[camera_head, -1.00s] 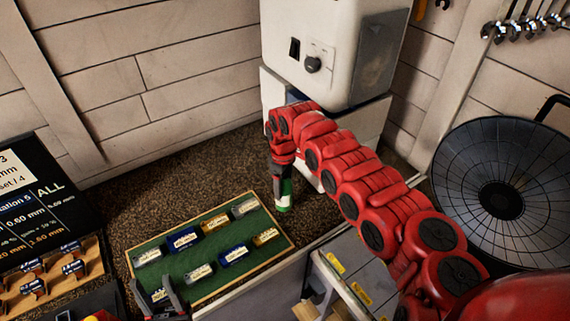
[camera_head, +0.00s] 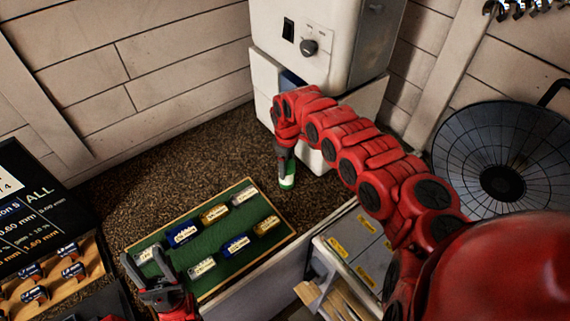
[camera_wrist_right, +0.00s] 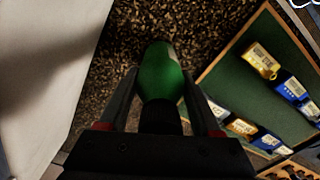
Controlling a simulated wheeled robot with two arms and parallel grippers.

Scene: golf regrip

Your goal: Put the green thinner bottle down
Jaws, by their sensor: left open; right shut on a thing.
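The green thinner bottle (camera_head: 287,182) is upright or nearly so in my right gripper (camera_head: 285,160), right of the green tray and in front of the white cabinet. Its lower end shows green and white below the fingers; the grip hides the rest. In the right wrist view the green bottle (camera_wrist_right: 160,74) sits between both fingers of the right gripper (camera_wrist_right: 160,92), with dark speckled surface beyond it. I cannot tell whether its base touches that surface.
The green tray (camera_head: 215,240) holds several labelled blue, yellow and silver items; it also shows in the wrist view (camera_wrist_right: 228,82). The speckled counter (camera_head: 165,172) is free behind the tray. A white cabinet (camera_head: 265,75) stands close behind the bottle.

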